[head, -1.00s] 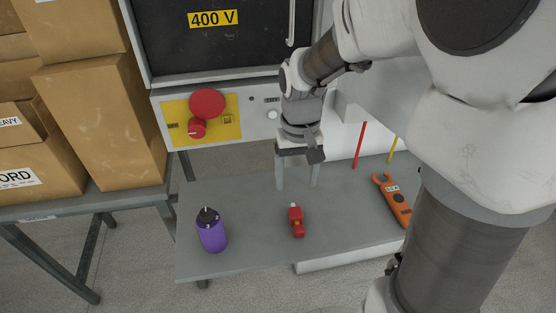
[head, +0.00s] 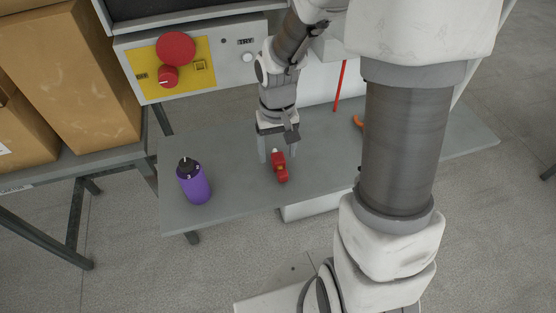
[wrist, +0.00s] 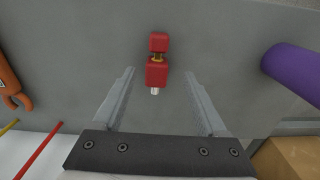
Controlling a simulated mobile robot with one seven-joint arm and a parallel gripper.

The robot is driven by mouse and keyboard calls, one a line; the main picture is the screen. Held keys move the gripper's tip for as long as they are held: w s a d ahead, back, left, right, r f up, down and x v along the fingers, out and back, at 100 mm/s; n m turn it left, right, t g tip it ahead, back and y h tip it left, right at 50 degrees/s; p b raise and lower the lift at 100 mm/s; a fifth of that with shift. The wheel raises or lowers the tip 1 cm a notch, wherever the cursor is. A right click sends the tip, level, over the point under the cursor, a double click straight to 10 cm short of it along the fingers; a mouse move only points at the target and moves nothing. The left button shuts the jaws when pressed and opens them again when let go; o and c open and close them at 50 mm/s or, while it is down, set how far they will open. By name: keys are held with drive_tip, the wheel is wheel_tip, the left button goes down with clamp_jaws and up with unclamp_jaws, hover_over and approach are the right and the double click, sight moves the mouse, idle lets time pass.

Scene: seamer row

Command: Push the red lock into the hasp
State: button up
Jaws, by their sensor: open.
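The red lock (head: 280,167) lies on the grey bench (head: 230,192). It has a brassy part in its middle and a pale tip; it also shows in the wrist view (wrist: 157,73). My gripper (head: 279,155) is open and empty, pointing down over the lock. In the wrist view, the lock is between and ahead of the two fingers (wrist: 159,95), with no visible contact. The cabinet front has a yellow plate (head: 148,64) with a large red disc (head: 176,48) and a smaller red knob (head: 168,76). I cannot make out a hasp.
An orange tool (head: 358,122), partly hidden by my arm, and a red rod (head: 340,85) are to the right. Cardboard boxes (head: 85,85) fill the table at left. Bare bench separates bottle and lock.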

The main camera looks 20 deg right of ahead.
sight(279, 159)
drive_tip(key=f, duration=0.4)
drive_tip(key=shift+d+f+b, duration=0.1)
drive_tip(key=shift+d+b, duration=0.15)
drive_tip(key=shift+b, duration=0.1)
clamp_jaws()
